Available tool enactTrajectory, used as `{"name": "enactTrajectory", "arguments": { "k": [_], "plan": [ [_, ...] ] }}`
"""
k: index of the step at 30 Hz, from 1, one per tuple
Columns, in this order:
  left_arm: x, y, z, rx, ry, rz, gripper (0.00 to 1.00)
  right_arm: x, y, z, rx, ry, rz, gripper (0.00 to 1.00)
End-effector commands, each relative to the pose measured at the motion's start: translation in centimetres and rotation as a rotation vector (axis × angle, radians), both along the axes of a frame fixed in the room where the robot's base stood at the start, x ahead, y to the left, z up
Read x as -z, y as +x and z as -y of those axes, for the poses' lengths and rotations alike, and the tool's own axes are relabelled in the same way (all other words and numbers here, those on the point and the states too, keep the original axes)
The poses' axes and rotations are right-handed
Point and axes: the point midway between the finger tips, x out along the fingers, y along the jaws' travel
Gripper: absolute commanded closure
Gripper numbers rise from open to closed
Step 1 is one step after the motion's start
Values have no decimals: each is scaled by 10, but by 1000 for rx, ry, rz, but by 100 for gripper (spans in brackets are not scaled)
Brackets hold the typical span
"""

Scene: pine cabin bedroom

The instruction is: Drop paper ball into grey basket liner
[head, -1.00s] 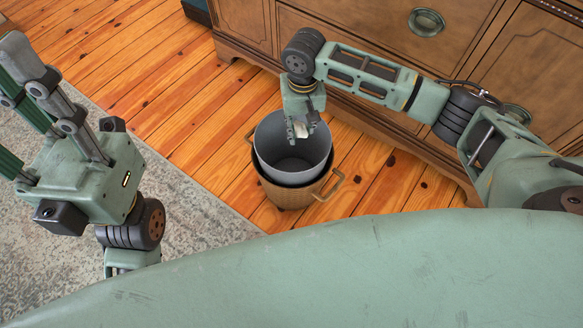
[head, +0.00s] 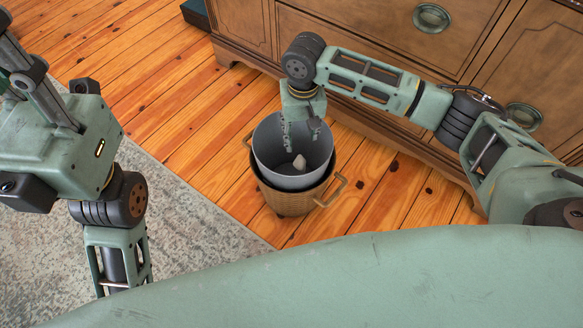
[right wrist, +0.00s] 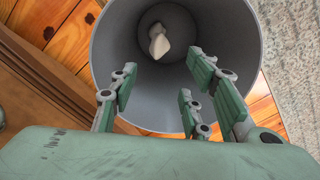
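The paper ball (head: 299,161) is a small whitish lump inside the grey basket liner (head: 265,150), below my right gripper and apart from it. It also shows in the right wrist view (right wrist: 158,42), clear of the fingers. I cannot tell whether it touches the liner's bottom.
A wooden dresser (head: 365,45) with metal pulls stands behind the basket, under my right arm. A grey patterned rug (head: 190,235) lies at left. The plank floor (head: 150,90) left of the basket is clear. A dark object (head: 196,12) lies by the dresser's left end.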

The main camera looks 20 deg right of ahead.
Motion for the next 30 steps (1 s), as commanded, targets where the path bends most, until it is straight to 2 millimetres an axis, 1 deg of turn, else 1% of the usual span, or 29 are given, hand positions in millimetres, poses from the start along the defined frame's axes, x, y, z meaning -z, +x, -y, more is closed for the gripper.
{"name": "enactTrajectory", "arguments": {
  "k": [2,10,14,17,24,27,30],
  "plan": [
    [0,0,0,0,0,0,60,0,0,0,0,0,0,47],
    [0,0,0,0,0,-1,60,0,0,0,0,0,0,47],
    [0,0,0,0,-1,-1,60,-8,1,0,1,1,1,47],
    [0,0,0,0,0,-1,60,-23,1,0,0,2,3,47],
    [0,0,0,0,0,-1,60,-76,1,-1,-1,1,4,47],
    [0,0,0,0,0,-1,60,-94,1,0,0,1,3,47],
    [0,0,0,0,0,-1,60,-108,1,0,0,2,2,47]
  ]
}}
